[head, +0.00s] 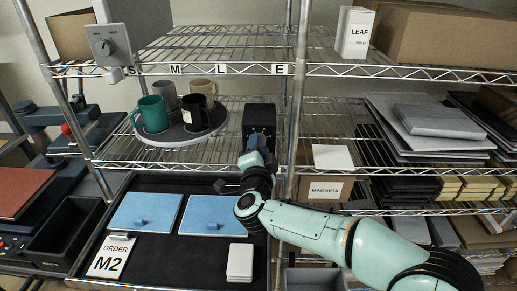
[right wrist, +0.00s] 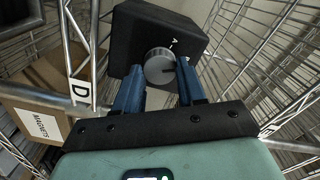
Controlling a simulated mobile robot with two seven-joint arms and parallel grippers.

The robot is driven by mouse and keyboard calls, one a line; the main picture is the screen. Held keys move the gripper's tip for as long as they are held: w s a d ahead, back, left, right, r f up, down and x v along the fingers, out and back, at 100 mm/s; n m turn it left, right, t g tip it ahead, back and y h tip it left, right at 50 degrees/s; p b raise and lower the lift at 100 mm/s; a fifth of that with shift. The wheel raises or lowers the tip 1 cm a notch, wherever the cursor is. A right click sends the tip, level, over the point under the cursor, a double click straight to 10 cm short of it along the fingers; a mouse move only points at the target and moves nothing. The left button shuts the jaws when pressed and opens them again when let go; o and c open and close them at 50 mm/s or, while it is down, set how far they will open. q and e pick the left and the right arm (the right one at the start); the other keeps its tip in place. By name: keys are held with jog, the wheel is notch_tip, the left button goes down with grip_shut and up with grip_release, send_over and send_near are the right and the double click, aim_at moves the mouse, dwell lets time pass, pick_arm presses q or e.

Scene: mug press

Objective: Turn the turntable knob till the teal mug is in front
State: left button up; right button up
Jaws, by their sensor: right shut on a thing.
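The round dark turntable (head: 180,138) sits on the middle wire shelf in the head view. The teal mug (head: 152,115) stands upright at its left front, handle to the left. A black mug (head: 193,118) with a white mark stands at the right front; a grey mug (head: 166,90) and a beige mug (head: 205,87) are behind. My right gripper (head: 257,152) is at the black knob box (head: 259,118) right of the turntable. In the right wrist view, its blue fingers (right wrist: 159,85) are shut on the grey knob (right wrist: 157,66). My left gripper is not in view.
Shelf posts (head: 293,95) stand close to my right arm. Below is a dark tray with blue plates (head: 145,212) and an order card (head: 109,257) reading M2. A box marked MAGNETS (head: 325,188) stands right of the gripper. A grey dial unit (head: 109,45) hangs at upper left.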

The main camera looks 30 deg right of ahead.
jog(key=o, duration=1.1)
jog(key=shift+c, duration=0.2)
jog(key=shift+s, duration=0.1)
jog(key=v, duration=1.3)
jog(key=shift+s, duration=0.15)
